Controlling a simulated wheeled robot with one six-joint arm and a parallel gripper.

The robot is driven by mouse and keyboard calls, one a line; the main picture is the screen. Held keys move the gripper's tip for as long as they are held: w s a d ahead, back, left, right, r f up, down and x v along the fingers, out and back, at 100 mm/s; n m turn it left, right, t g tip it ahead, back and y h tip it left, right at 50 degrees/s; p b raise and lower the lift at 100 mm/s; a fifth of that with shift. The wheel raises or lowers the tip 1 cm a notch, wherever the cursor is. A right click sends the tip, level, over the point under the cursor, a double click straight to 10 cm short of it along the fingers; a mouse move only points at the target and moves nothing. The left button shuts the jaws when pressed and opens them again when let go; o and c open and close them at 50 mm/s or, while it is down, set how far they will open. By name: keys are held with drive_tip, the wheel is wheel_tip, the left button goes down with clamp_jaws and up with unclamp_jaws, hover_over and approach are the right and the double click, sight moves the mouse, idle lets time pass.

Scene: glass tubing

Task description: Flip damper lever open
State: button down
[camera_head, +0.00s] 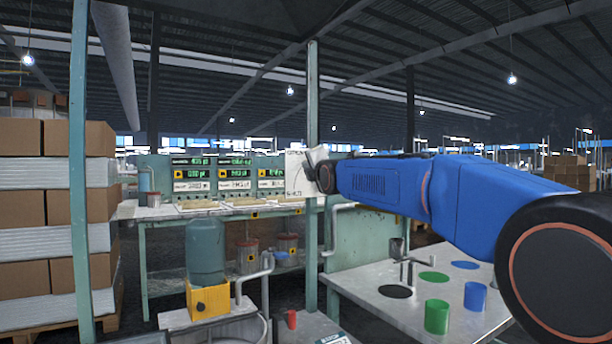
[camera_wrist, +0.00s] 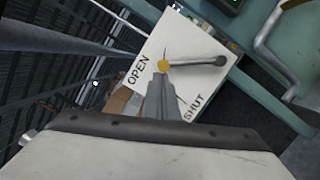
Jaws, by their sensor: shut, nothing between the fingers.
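The white damper plate (camera_wrist: 200,35), marked OPEN and SHUT, also shows edge-tilted in the head view (camera_head: 294,181). On it a grey lever (camera_wrist: 200,62) runs right from a yellow pivot (camera_wrist: 164,66) to a rounded end. SHUT is printed below the lever and OPEN left of the pivot. The lever points squarely at neither word. My gripper (camera_wrist: 161,80) is shut and empty, its fingertips by the pivot. I cannot tell whether they touch it. In the head view the gripper end (camera_head: 313,157) overlaps the plate's right side and its fingers are hard to make out.
A green post (camera_head: 312,90) stands beside the plate. Instrument panels (camera_head: 236,173) stand on the bench to the left. A grey table (camera_head: 350,280) below my arm holds a green cup (camera_head: 437,316) and a blue cup (camera_head: 475,296). A pipe (camera_wrist: 268,38) runs right of the plate.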

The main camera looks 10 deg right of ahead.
drive_tip(key=shift+w+d+r+m, duration=0.15)
drive_tip(key=shift+d+r+m, duration=0.3)
drive_tip(key=shift+m, duration=0.25)
drive_tip(key=shift+w+d+r+m+g, duration=0.2)
drive_tip(key=shift+d+r+m, duration=0.3)
drive_tip(key=shift+m, duration=0.1)
drive_tip(key=shift+w+d+r+m+g, duration=0.2)
drive_tip(key=shift+d+r+m, duration=0.2)
drive_tip(key=shift+m, duration=0.2)
idle(0.7)
